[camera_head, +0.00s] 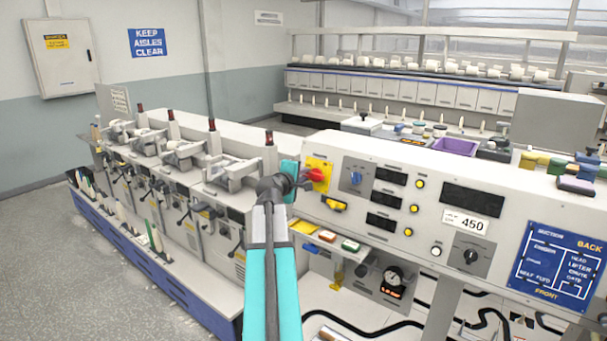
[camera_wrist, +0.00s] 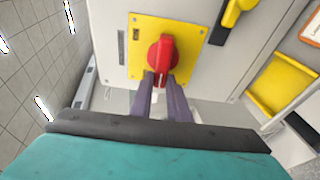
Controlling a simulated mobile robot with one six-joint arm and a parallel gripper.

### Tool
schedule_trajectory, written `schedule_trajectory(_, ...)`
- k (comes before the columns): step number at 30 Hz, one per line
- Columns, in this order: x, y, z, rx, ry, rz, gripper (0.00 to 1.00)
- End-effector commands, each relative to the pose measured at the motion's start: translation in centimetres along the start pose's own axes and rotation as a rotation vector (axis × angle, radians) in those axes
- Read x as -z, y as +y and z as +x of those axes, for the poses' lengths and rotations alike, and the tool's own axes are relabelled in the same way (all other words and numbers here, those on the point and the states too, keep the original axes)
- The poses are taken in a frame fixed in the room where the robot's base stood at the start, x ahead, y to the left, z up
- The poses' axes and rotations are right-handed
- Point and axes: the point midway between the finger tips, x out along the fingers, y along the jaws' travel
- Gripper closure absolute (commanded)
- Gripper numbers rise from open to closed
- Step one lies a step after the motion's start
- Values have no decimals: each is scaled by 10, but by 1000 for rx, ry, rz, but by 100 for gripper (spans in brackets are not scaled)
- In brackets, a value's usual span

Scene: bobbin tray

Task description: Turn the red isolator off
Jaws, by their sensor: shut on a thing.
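The red isolator (camera_head: 317,174) is a red rotary handle on a yellow plate (camera_head: 318,165) at the left end of the machine's front panel. In the wrist view the red handle (camera_wrist: 161,60) stands in the middle of its yellow plate (camera_wrist: 190,38). My gripper (camera_head: 303,178) reaches the handle from the left in the head view. Its two dark fingers (camera_wrist: 160,84) are shut on the handle's near end in the wrist view. The fingertips are partly hidden behind the handle.
A yellow lever handle (camera_wrist: 233,12) on a black base sits beside the plate. A blue knob (camera_head: 356,178), yellow buttons and dark displays lie right of the isolator. A shelf below holds a yellow tray (camera_head: 303,227) and small coloured items. Spindle units stand at left.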

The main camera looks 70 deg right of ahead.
Motion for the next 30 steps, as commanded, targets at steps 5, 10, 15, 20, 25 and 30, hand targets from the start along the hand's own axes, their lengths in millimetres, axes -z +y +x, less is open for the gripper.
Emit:
schedule_trajectory(5, -2, -4, 0, 7, -6, -2, 100)
schedule_trajectory(10, -2, -4, 0, 7, -6, -1, 74)
schedule_trajectory(15, -1, -2, 0, 4, -4, -1, 66)
schedule_trajectory(20, -1, -1, 0, 2, -2, 0, 66)
schedule_trajectory(25, -1, -1, -4, 1, -1, 0, 66)
schedule_trajectory(30, -1, -2, -15, -1, 0, 1, 66)
